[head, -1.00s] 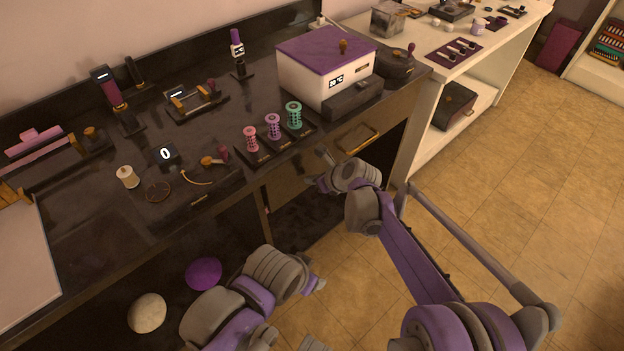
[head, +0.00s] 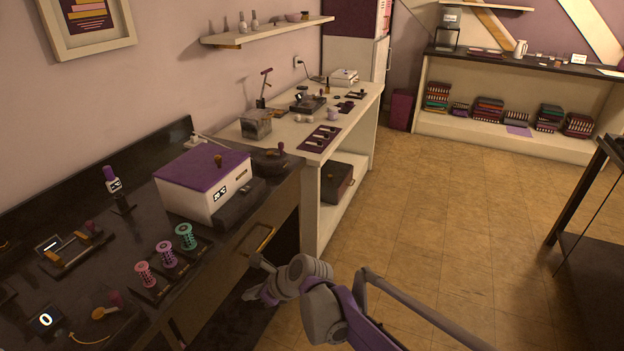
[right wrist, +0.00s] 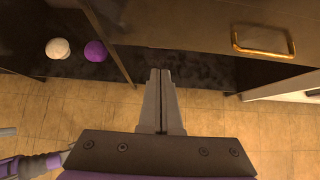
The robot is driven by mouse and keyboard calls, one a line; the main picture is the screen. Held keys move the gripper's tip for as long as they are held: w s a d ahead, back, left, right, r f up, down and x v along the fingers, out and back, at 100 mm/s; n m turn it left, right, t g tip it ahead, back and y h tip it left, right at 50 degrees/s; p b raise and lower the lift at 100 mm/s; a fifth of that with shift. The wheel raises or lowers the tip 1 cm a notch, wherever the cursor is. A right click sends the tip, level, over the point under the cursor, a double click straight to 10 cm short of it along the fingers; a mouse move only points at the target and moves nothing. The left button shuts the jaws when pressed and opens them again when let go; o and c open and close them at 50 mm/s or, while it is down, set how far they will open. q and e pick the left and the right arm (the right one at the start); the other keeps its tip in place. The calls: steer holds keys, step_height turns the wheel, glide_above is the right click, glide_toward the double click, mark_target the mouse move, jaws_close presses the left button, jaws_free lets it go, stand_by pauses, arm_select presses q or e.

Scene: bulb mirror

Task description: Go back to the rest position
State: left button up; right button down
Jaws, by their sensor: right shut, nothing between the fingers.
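My right gripper (head: 262,262) is in the head view, low in front of the dark counter, apart from the drawer front with its brass handle. In the right wrist view its two fingers (right wrist: 160,75) are together with nothing between them, over dark floor and the open space below the counter. My left gripper is outside the head view.
The dark counter (head: 112,240) holds a purple-lidded white box (head: 205,184) and several spools. A brass drawer handle (head: 258,240) sticks out near my right gripper. A white round thing (right wrist: 58,48) and a purple one (right wrist: 95,50) lie under the counter. Tan floor (head: 450,220) is free at right.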

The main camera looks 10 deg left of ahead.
steer(key=s+d+r+n+t+h, duration=0.15)
steer(key=s+d+n, duration=0.3)
steer(key=d, duration=0.65)
steer(key=s+d+r+n+h, duration=0.1)
steer(key=s+d+n+h, duration=0.3)
steer(key=d, duration=0.7)
steer(key=s+d+f+n+h, duration=0.2)
steer(key=s+d+f+n, duration=0.1)
steer(key=s+d+n, duration=0.45)
steer(key=s+d+f+n+h, duration=0.1)
steer(key=s+d+f+n, duration=0.3)
steer(key=s+d, duration=0.55)
arm_select(q)
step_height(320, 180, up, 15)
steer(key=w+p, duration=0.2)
steer(key=p, duration=1.1)
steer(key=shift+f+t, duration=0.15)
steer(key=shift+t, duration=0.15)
arm_select(e)
steer(key=w+r, duration=0.2)
steer(key=r, duration=0.6)
steer(key=w+d+r+n+t, duration=0.1)
steer(key=w+r, duration=0.1)
steer(key=r, duration=0.6)
steer(key=shift+w+d+r, duration=0.15)
steer(key=shift+w+d, duration=0.05)
steer(key=shift+s+t, duration=0.1)
steer(key=shift+t, duration=0.15)
